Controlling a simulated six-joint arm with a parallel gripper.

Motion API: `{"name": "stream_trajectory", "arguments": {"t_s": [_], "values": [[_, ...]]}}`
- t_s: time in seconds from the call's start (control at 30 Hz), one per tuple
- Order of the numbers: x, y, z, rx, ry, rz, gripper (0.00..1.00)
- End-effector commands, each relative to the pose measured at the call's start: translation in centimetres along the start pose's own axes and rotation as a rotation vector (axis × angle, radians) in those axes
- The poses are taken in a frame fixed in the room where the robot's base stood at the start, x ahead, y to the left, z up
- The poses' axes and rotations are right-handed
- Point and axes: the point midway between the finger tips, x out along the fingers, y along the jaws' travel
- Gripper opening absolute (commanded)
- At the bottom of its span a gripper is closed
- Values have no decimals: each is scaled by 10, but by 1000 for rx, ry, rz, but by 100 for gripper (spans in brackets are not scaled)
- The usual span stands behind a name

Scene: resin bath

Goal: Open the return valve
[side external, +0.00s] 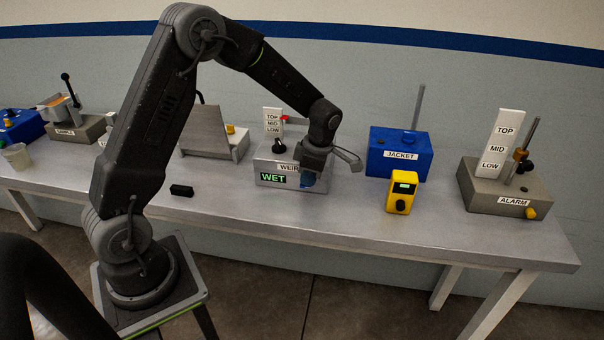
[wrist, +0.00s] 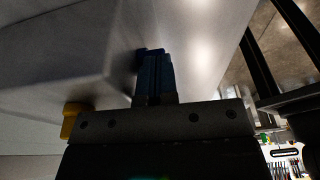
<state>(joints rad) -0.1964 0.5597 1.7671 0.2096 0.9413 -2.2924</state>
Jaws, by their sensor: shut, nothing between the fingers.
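My gripper (side external: 308,180) is at the front right of the grey WEIR box (side external: 265,168), its blue fingers pointing down near the box's front face. In the wrist view the blue fingers (wrist: 155,75) are together, with nothing seen between them, close to a pale grey box side. I cannot tell whether they touch it. No part labelled return valve is readable; my wrist hides the box's right end. A yellow part (wrist: 72,120) shows at left in the wrist view.
The blue JACKET box (side external: 385,165) and a yellow handheld unit (side external: 402,190) stand to the right. The ALARM box (side external: 475,195) is farther right. A small black block (side external: 182,190) lies left of the WEIR box. The table front (side external: 330,215) is clear.

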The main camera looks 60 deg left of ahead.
Motion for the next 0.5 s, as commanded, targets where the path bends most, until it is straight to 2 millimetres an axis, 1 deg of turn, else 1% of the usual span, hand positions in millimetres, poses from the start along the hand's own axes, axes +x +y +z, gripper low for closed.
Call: {"name": "stream_trajectory", "arguments": {"t_s": [0.2, 0.5], "values": [[2, 0, 7, 2, 195, 1, 0], [6, 0, 13, -1, 211, 0, 0]]}}
